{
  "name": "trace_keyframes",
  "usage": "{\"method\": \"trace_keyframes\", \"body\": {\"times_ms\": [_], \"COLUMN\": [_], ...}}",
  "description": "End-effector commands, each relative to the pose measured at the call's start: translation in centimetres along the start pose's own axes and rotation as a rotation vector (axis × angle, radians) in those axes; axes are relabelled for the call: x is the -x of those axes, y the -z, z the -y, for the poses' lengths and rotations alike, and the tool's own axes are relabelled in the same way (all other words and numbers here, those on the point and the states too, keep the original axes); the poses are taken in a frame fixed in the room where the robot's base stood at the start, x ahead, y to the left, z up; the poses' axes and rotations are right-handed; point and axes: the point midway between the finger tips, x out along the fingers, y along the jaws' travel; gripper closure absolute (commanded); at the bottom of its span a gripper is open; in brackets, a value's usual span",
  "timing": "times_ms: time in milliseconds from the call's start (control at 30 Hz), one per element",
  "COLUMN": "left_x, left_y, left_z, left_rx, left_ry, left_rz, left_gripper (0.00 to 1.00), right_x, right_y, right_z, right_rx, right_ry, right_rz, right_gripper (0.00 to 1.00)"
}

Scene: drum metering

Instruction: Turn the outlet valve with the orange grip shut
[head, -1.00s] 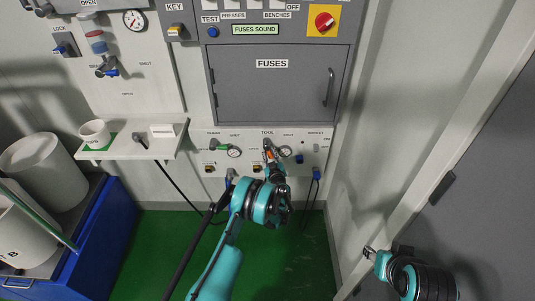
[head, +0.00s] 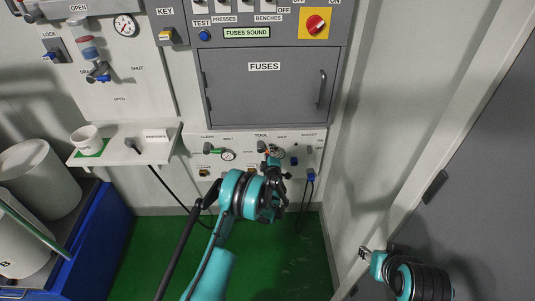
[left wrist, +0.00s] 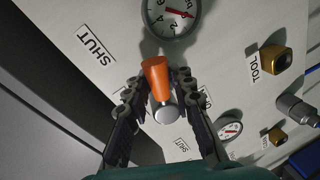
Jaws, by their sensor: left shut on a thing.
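The outlet valve's orange grip (left wrist: 156,76) shows in the left wrist view, joined to a round silver hub (left wrist: 166,113). It points up the picture and slightly left, towards the gauge. The SHUT label (left wrist: 97,45) is up and left of it. My left gripper (left wrist: 156,88) has a finger on either side and is shut on the grip. In the head view my left gripper (head: 270,158) is at the lower wall panel under TOOL, largely hiding the valve. My right gripper (head: 365,253) is far to the right, away from the panel; its finger opening is too small to judge.
A gauge (left wrist: 170,15) sits just above the grip. A green-handled valve (head: 214,151) and another gauge (head: 228,155) are left of my left gripper. A blue plug with a cable (head: 311,176) hangs to its right. A shelf (head: 110,158) juts out at left.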

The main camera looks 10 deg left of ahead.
Motion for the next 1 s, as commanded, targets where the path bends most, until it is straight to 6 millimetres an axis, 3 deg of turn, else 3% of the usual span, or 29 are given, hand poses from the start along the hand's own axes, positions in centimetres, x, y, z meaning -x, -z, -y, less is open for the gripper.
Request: {"method": "trace_keyframes", "body": {"times_ms": [400,1000], "left_x": [0.2,0.2], "left_y": [0.2,0.2], "left_z": [-0.9,-1.2], "left_rx": [0.261,0.336], "left_ry": [0.0,0.0], "left_rz": [0.051,0.066], "left_gripper": [1.0,1.0], "right_x": [0.0,0.0], "right_y": [0.0,0.0], "right_z": [0.0,0.0], "right_rx": [0.0,0.0], "right_ry": [0.0,0.0], "right_rz": [0.0,0.0], "right_gripper": [0.6,0.6]}}
